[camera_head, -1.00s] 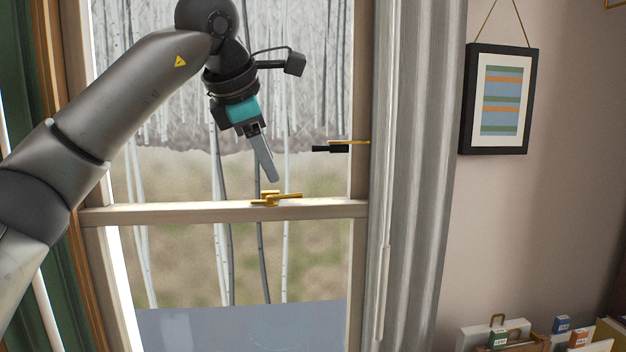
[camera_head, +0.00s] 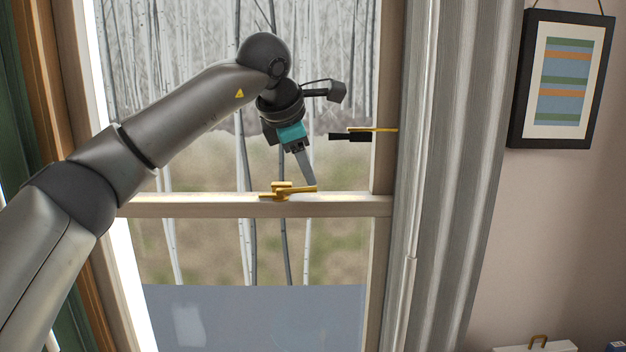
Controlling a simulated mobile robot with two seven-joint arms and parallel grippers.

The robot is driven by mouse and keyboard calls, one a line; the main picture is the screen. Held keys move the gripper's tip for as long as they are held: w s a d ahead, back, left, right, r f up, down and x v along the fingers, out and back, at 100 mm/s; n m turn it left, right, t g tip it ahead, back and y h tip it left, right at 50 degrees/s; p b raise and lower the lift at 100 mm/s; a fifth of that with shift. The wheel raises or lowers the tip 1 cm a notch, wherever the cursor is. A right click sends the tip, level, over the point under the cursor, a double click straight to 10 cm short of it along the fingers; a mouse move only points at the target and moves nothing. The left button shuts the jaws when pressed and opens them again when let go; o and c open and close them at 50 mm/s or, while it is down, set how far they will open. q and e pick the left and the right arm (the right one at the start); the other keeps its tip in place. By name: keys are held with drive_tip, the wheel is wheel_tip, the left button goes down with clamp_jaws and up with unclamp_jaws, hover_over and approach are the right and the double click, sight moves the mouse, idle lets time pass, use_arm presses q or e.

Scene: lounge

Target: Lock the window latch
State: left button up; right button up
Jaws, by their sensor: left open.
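The brass window latch (camera_head: 283,190) sits on the wooden meeting rail (camera_head: 200,205) of the window. Its lever points to the right along the rail. My left gripper (camera_head: 311,182) comes down from above, with its fingertips at the right end of the lever. I cannot tell whether they touch it. The fingers overlap in this view, so the gap between them is hidden; nothing shows held in them.
A grey curtain (camera_head: 440,180) hangs at the right. A framed striped picture (camera_head: 563,80) is on the wall beyond.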

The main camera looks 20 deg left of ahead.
sight(289, 192)
use_arm(q)
drive_tip(key=shift+p+x, duration=0.3)
drive_tip(key=shift+x, duration=2.45)
clamp_jaws()
